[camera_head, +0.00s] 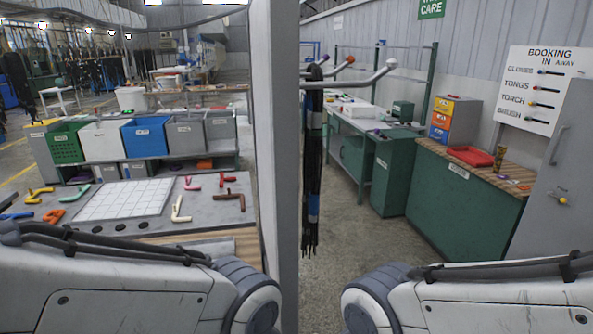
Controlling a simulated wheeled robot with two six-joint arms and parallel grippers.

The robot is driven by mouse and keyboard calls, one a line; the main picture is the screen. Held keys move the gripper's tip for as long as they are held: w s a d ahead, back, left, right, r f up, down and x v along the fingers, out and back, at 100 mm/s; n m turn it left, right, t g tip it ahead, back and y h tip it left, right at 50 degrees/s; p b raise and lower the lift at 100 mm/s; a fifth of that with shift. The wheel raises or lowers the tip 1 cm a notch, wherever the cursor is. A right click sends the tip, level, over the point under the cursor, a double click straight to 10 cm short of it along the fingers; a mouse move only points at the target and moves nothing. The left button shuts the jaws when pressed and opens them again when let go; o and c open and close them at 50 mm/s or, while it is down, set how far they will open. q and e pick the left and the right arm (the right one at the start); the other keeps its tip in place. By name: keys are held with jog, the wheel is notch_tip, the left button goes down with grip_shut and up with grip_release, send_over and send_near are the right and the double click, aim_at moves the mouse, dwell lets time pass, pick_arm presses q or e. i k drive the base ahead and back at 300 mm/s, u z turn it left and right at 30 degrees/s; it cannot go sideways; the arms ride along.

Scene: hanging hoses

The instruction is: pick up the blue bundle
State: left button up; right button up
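A bundle of dark hoses (312,165) hangs upright just right of the grey post, its loose ends reaching down over the floor. It has pale and blue bands, the clearest blue one low on its length. Its top hangs near several pegs, and the post's edge lies close along its left side. I cannot tell whether there is more than one bundle there. Both my arms show at the bottom, left and right, but only as pale links and joints. Neither of my grippers is in view, and nothing of mine touches the hoses.
A wide grey post (277,150) stands in the middle. White-tipped (391,64) and orange-tipped pegs stick out to the right. A grey worktable (90,225) with coloured tools is at left. A green cabinet (465,200) is at right. Floor is clear beyond the hoses.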

aim_at(313, 99)
jog(key=z, duration=1.1)
jog(key=i, duration=3.35)
jog(key=z, duration=4.55)
jog(key=k, duration=1.7)
